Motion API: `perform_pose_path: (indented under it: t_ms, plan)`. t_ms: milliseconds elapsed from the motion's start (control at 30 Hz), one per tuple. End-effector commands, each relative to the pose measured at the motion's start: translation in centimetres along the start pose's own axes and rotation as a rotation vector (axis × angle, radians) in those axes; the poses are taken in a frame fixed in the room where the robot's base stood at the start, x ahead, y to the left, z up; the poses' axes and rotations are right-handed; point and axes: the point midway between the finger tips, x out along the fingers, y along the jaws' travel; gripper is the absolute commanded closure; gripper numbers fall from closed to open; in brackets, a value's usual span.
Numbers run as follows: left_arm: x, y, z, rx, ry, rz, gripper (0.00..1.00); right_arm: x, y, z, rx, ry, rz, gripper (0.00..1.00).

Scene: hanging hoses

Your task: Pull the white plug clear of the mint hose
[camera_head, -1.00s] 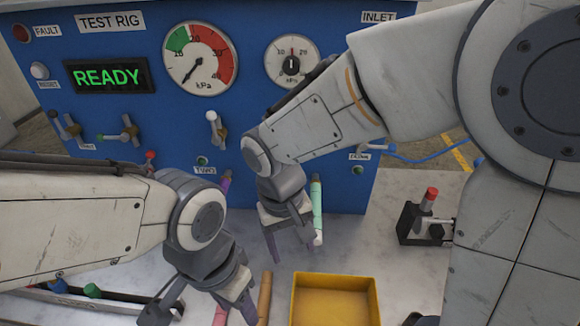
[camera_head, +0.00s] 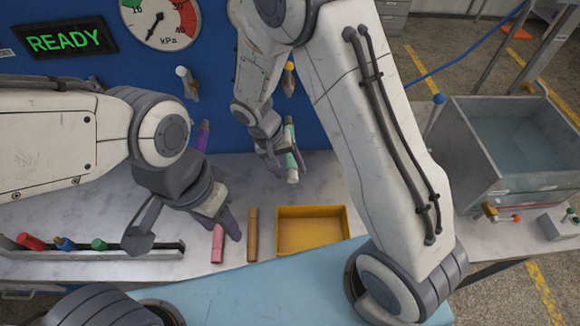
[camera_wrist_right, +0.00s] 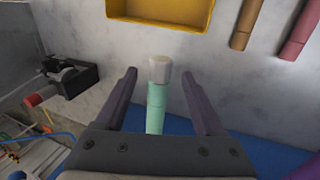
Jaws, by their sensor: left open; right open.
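The mint hose (camera_head: 291,145) hangs down in front of the blue panel in the head view, with the white plug (camera_head: 293,176) at its lower end. In the right wrist view, the mint hose (camera_wrist_right: 157,105) and the white plug (camera_wrist_right: 160,70) appear between my right fingers, with gaps on both sides. My right gripper (camera_head: 272,165) is open at the hose, and its fingers also show in the wrist view (camera_wrist_right: 160,77). My left gripper (camera_head: 187,232) is open and empty above the bench, left of the hose.
A yellow tray (camera_head: 312,232) sits on the bench below the hose. Brown (camera_head: 252,235) and pink (camera_head: 217,242) pieces lie left of it. A purple hose (camera_head: 203,135) hangs to the left. A rack (camera_head: 130,252) stands at lower left. A water tank (camera_head: 515,145) is at right.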

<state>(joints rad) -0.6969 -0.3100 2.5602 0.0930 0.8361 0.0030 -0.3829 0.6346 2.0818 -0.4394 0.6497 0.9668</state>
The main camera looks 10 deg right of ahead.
Motion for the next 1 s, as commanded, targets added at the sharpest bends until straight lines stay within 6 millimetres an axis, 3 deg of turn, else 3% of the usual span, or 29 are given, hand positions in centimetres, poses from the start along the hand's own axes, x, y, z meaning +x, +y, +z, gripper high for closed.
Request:
perform_pose_path:
  t_ms: [133,433,467,600,633,1000]
  plan:
    - [-0.24,0.02,-0.02,0.001,0.0,0.0,0.5,1.05,0.05,0.08,0.001,-0.003,0.0,0.29]
    - [-0.23,0.02,-0.02,0.001,0.0,0.0,0.5,1.28,0.01,0.06,0.0,-0.001,-0.001,0.29]
    - [-0.23,0.02,-0.02,0.001,0.0,0.0,0.5,1.27,0.01,0.06,0.0,-0.001,-0.001,0.37]
    - [-0.23,0.02,-0.02,0.001,0.0,0.0,0.5,1.26,0.0,0.06,0.0,-0.001,-0.001,0.9]
    - [-0.23,0.02,-0.02,0.001,0.0,0.0,0.5,1.25,0.0,0.06,0.0,-0.001,-0.001,1.0]
    - [-0.12,0.01,-0.01,0.001,0.0,0.0,0.5,1.27,-0.01,0.25,-0.001,-0.001,0.0,1.0]
